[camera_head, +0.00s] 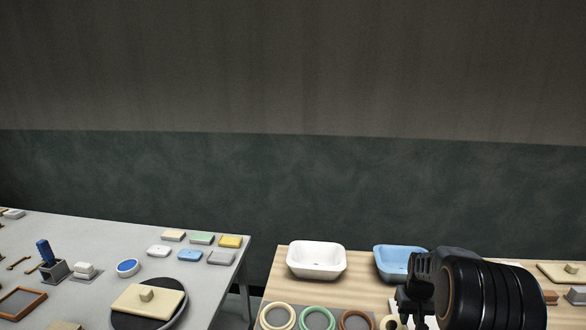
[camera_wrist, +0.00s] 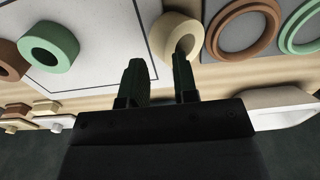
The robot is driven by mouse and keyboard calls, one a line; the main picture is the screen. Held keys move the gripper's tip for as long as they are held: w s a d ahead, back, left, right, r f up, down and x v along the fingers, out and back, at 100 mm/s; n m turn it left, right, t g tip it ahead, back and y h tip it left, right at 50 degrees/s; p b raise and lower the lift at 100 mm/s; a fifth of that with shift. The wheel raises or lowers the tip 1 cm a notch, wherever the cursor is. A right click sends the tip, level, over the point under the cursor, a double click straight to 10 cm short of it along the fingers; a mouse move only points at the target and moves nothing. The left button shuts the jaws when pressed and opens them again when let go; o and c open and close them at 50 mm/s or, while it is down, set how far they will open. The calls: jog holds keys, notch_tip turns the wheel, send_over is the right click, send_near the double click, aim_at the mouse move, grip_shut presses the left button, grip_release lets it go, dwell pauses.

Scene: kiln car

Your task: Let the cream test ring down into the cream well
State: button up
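The cream test ring (camera_wrist: 166,35) is a thick ring lying on the wooden table, beside the brown well, in the wrist view. In the head view it shows partly (camera_head: 388,322) at the bottom edge, beside my gripper (camera_head: 408,318). In the wrist view my gripper (camera_wrist: 160,68) is open, its two dark fingers apart with nothing clearly held. The right finger overlaps the ring's hole in the picture; whether it is inside or above I cannot tell. The cream well (camera_head: 263,316) is a round cream rim, left of the green and brown wells, cut by the bottom edge.
The green well (camera_head: 303,319) and brown well (camera_head: 342,322) are beside it. A white basin (camera_head: 317,262) and blue basin (camera_head: 392,257) stand behind. A green ring (camera_wrist: 32,45) lies on a white outlined sheet (camera_wrist: 95,40). A grey table (camera_head: 215,285) with several items is left, across a gap.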

notch_tip(320, 180, up, 11)
jog(key=s+a+r+t, duration=0.2)
jog(key=s+a, duration=0.6)
jog(key=s, duration=0.1)
jog(key=s+a+r+n+t, duration=0.1)
jog(key=s+a+r+t, duration=0.1)
jog(key=s+a, duration=0.6)
jog(key=shift+s+a+b, duration=0.2)
jog(key=shift+s+b, duration=0.2)
jog(key=shift+s, duration=0.45)
jog(key=shift+o, duration=0.2)
